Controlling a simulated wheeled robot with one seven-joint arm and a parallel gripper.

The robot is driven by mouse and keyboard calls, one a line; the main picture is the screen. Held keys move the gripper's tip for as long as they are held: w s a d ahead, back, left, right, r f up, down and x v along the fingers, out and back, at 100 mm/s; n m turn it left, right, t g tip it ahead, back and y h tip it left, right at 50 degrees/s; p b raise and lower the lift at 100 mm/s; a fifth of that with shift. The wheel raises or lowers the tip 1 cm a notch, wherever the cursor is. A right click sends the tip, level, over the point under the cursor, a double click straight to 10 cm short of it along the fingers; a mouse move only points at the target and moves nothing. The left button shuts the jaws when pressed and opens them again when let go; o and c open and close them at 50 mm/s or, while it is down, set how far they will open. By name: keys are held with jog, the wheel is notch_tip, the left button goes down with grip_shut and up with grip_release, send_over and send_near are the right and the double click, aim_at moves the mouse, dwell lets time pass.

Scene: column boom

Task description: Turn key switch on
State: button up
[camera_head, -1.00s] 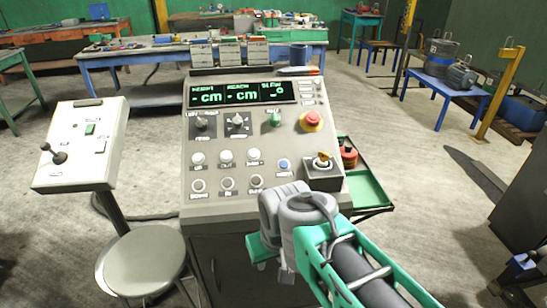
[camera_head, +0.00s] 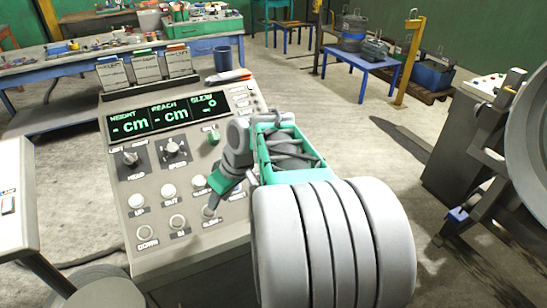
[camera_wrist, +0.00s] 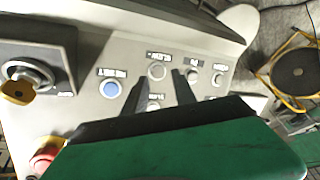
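The key switch (camera_wrist: 28,75) shows at the left edge of the wrist view, a round metal lock on a dark plate with a yellow key in it. In the head view my arm hides it. My gripper (camera_wrist: 160,88) has two dark fingers set apart with nothing between them, above the panel's buttons and to the right of the key switch in the wrist view. In the head view my gripper (camera_head: 213,203) is over the lower right buttons of the control console (camera_head: 205,258). I cannot tell whether its tips touch the panel.
A red emergency stop (camera_wrist: 46,156) sits close to the key switch, partly hidden by my gripper. A blue button (camera_wrist: 110,89) lies between the key switch and the fingers. A workbench (camera_head: 60,66) stands behind.

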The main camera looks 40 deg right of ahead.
jog(key=d+r+p, duration=0.1)
jog(key=d, duration=0.3)
jog(key=d+r+t, duration=0.1)
jog(key=d, duration=0.4)
jog(key=d+r+n+t+y+p, duration=0.1)
jog(key=d, duration=0.4)
jog(key=shift+s+d+p, duration=0.15)
jog(key=shift+s+p, duration=0.1)
jog(key=shift+p, duration=0.05)
jog(key=s+d, duration=0.1)
jog(key=d, duration=0.1)
jog(key=s+d+n+t+p, duration=0.1)
jog(key=s+d, duration=0.1)
jog(key=d, duration=0.1)
jog(key=s+d+t, duration=0.1)
jog(key=d, duration=0.1)
jog(key=shift+s+d+r, duration=0.2)
jog(key=shift+d, duration=0.15)
jog(key=p+x, duration=0.1)
jog(key=x, duration=0.6)
jog(key=shift+w+a+p, duration=0.1)
jog(key=shift+a+p, duration=0.05)
jog(key=shift+p, duration=0.15)
jog(key=shift+c, duration=0.5)
grip_shut()
